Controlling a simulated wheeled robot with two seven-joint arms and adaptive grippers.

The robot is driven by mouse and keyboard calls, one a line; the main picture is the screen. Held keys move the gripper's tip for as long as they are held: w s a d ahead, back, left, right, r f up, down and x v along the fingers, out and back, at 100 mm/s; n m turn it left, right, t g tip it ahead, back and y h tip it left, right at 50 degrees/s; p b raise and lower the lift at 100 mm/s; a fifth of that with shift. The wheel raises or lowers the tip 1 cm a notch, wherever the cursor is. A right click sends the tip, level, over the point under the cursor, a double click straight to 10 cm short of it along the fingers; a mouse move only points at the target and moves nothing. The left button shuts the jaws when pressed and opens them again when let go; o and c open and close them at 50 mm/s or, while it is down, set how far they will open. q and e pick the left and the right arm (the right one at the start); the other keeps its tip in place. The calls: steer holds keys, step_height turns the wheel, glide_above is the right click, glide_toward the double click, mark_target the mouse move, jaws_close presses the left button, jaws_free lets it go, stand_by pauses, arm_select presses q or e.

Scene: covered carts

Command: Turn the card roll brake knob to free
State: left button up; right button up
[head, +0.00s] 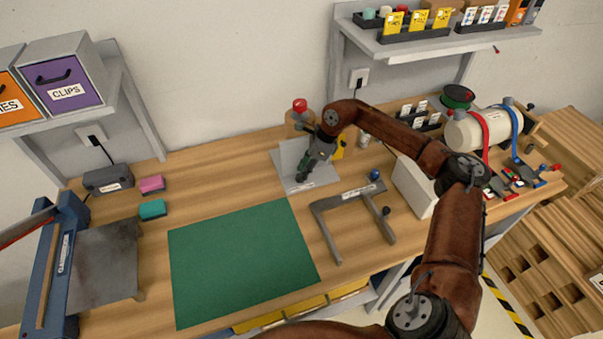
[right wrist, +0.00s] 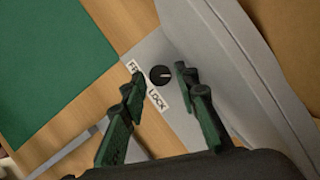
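The brake knob (right wrist: 160,75) is a small round black knob on a grey metal plate (right wrist: 185,115). A white LOCK label (right wrist: 157,100) sits below it; another label (right wrist: 133,67), partly hidden by a finger, begins with F. A pale mark seems to show on the knob's right side. My right gripper (right wrist: 158,78) is open, one finger on each side of the knob, with a visible gap on both sides. In the head view my right gripper (head: 304,172) points down at the grey stand (head: 288,160) and hides the knob. My left gripper is not in view.
A green mat (head: 240,262) lies left of the stand. A red-topped post (head: 300,106) stands behind. A shelf (head: 430,42) hangs above. The bench's front is mostly clear.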

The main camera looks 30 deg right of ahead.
steer(key=v, duration=1)
steer(key=shift+d+r, duration=0.15)
steer(key=shift+r, duration=0.1)
steer(key=shift+s, duration=0.1)
